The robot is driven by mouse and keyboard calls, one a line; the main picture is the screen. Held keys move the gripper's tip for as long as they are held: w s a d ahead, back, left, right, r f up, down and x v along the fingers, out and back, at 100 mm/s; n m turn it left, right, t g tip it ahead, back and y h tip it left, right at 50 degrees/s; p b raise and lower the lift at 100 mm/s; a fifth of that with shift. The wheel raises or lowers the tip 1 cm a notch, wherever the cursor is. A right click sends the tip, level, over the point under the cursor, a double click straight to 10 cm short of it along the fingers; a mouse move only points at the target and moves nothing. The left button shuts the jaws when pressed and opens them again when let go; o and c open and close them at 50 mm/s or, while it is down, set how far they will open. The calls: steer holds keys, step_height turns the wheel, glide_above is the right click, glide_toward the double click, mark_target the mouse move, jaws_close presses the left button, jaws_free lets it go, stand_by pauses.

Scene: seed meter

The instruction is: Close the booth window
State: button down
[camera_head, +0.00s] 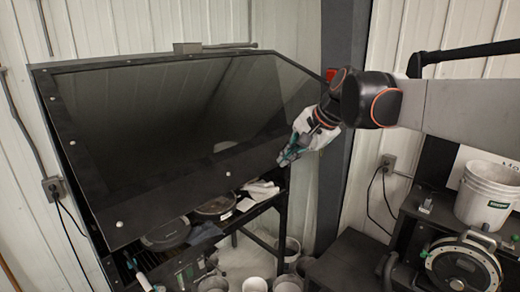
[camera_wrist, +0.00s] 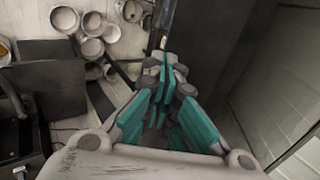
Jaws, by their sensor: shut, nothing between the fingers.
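The booth window (camera_head: 150,120) is a large dark glass panel in a black frame in the head view. It slants over the booth, and its lower edge stands out above the open front, where the inside shows below it. My gripper (camera_head: 286,158) is at the window's lower right corner, with its teal fingers closed and empty. I cannot tell whether they touch the frame. In the wrist view the shut fingers (camera_wrist: 166,68) point away from the camera; a dark panel is beside them on the right, and I cannot tell whether it is the window.
Dark round pans (camera_head: 215,207) and a white cloth (camera_head: 260,190) lie inside the booth under the window. Several buckets (camera_head: 288,283) stand on the floor below. A dark post (camera_head: 343,60) rises right of the booth. A white bucket (camera_head: 487,195) and a round device (camera_head: 463,265) stand at right.

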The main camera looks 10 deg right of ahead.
steer(key=w+a+f+t+y+b, duration=0.1)
steer(key=w+a+f+b, duration=0.2)
steer(key=w+f+b, duration=0.45)
steer(key=w+a+f+t+y+b, duration=0.15)
steer(key=a+f+b, duration=0.3)
steer(key=f, duration=0.65)
steer(key=w+a+f+t+y+b, duration=0.1)
steer(key=w+a+f+t+b, duration=0.15)
steer(key=w+f+b, duration=0.4)
steer(key=w+a+f+t+y+b, duration=0.1)
steer(key=w+a+f+b, duration=0.4)
steer(key=w+a+f, duration=0.3)
steer(key=w+a+f+t+y+b, duration=0.1)
steer(key=w+a+f+b, duration=0.5)
steer(key=w, duration=0.6)
step_height(320, 180, down, 3)
steer(key=shift+w+a+r+t, duration=0.2)
steer(key=shift+a+t, duration=0.1)
steer(key=shift+a, duration=0.75)
steer(key=shift+a+r, duration=0.1)
